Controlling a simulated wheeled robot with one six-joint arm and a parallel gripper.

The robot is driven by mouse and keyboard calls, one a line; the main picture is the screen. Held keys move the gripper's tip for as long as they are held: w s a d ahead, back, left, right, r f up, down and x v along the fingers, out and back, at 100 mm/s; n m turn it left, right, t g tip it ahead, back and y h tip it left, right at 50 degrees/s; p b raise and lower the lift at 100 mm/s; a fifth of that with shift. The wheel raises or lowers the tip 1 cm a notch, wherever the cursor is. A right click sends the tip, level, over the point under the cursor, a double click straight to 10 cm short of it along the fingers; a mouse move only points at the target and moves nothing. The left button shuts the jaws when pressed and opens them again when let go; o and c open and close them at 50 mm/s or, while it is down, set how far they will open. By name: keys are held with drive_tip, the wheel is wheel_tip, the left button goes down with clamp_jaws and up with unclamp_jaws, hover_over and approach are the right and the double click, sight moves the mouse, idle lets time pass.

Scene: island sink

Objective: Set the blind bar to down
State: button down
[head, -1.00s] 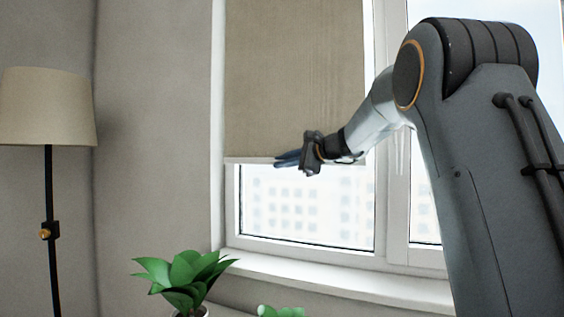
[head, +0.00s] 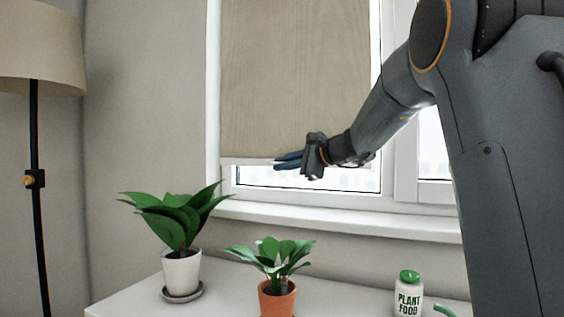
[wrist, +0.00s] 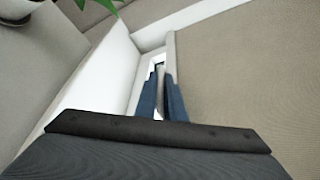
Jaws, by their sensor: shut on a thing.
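The beige roller blind (head: 290,80) hangs over the left window pane, and its pale bottom bar (head: 245,161) is a short way above the window sill. My gripper (head: 277,163) is at the bar, near its middle, with its blue fingers pointing left. In the wrist view the two blue fingers (wrist: 161,97) are shut on the pale bar (wrist: 170,55), with the blind cloth (wrist: 245,70) to the right. The right part of the bar is hidden behind my gripper and arm in the head view.
The white sill (head: 330,217) runs below the window. A plant in a white pot (head: 182,272), a plant in a terracotta pot (head: 277,298) and a plant food bottle (head: 408,296) stand on a white surface below. A floor lamp (head: 38,45) is at the left.

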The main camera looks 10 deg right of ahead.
drive_tip(key=shift+f+b, duration=2.15)
drive_tip(key=shift+f, duration=1.05)
drive_tip(key=c, duration=2.1)
unclamp_jaws()
drive_tip(key=shift+p+v, duration=0.5)
drive_tip(key=shift+v, duration=3.45)
